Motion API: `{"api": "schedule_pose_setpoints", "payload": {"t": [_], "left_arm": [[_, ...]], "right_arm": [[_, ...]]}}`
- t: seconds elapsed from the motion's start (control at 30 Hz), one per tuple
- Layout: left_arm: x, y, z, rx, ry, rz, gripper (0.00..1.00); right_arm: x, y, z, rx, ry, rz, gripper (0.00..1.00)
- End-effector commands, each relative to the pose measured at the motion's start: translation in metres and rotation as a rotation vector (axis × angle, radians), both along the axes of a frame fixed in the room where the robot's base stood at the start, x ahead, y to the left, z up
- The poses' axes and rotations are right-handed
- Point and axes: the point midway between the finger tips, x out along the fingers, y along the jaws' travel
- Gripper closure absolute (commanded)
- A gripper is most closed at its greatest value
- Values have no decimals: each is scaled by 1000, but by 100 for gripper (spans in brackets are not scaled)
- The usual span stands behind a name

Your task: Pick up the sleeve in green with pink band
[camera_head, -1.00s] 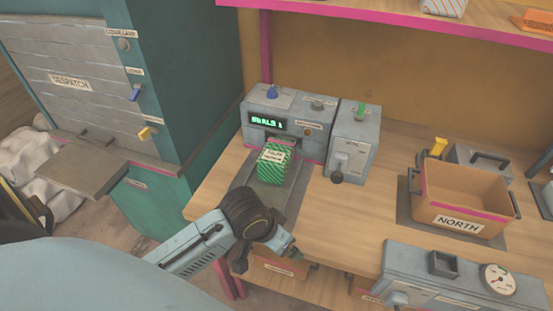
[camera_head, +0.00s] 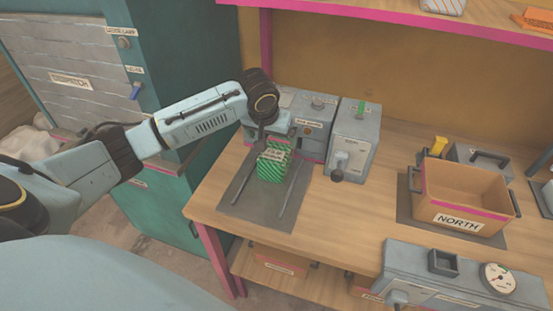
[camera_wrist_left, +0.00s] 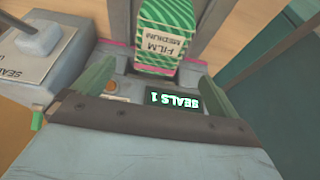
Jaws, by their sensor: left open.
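The green striped sleeve with a pink band (camera_head: 273,168) stands on the dark mat (camera_head: 250,205) in front of the grey sealing machine (camera_head: 312,138). The sleeve also shows at the top of the left wrist view (camera_wrist_left: 166,35), with a label reading "FILM MEDIUM". My left gripper (camera_head: 272,136) is over the front of the machine, just behind and above the sleeve in the head view. In the left wrist view its green fingers (camera_wrist_left: 163,75) are spread wide with nothing held between them. My left wrist hides the machine's display in the head view. My right gripper is out of view.
The wrist view shows the display (camera_wrist_left: 174,102) reading "SEALS 1". A grey lever box (camera_head: 352,140) stands right of the machine. A tan "NORTH" crate (camera_head: 462,193) and a gauge panel (camera_head: 440,270) are farther right. Bare wooden table lies between them.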

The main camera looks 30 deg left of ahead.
Motion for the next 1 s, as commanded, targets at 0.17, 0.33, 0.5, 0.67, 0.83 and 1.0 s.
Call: {"api": "schedule_pose_setpoints", "payload": {"t": [0.17, 0.33, 0.5, 0.67, 0.83, 1.0], "left_arm": [[12, 3, -31, 0, 0, 1, 2], [17, 3, -43, 1, -2, -3, 2], [23, 5, -59, 1, 0, -1, 2], [32, 6, -80, 1, 0, -2, 2], [37, 7, -90, 1, -2, -3, 2], [37, 8, -90, 1, -2, -4, 2]], "right_arm": [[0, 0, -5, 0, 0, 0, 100], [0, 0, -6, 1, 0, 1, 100], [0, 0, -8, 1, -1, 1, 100], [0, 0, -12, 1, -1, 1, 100], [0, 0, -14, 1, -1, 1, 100], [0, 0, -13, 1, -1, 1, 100]]}}
